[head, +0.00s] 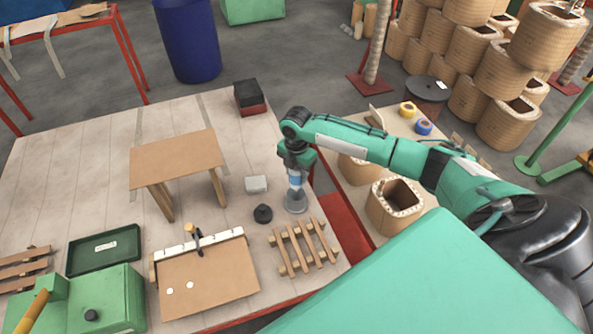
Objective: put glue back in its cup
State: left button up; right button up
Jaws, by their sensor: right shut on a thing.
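My right gripper (296,165) is shut on the glue (294,181), a small blue and white bottle, and holds it upright, pointing down. The grey cup (295,205) stands on the table directly below the bottle, near the table's right edge. The bottle's lower end overlaps the cup's top in the head view; I cannot tell how far inside it is. The gripper hides the top of the bottle. My left gripper is not in view.
A black knob-like piece (263,214) and a pale block (256,184) lie left of the cup. A wooden slatted rack (303,247) is in front. A small brown stand (177,157) is further left.

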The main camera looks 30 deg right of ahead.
jog(key=shift+a+f, duration=0.1)
jog(key=shift+f, duration=0.65)
jog(key=shift+f+b, duration=0.4)
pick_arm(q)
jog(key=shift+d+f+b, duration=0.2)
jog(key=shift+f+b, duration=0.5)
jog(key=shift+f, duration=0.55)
pick_arm(e)
jog(key=shift+f, duration=1.5)
jog(key=o, duration=1.1)
notch_tip(320, 180, up, 12)
jog(key=b, duration=0.3)
jog(key=shift+r, duration=0.25)
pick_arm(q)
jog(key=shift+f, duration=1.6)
pick_arm(e)
jog(key=shift+r, duration=0.7)
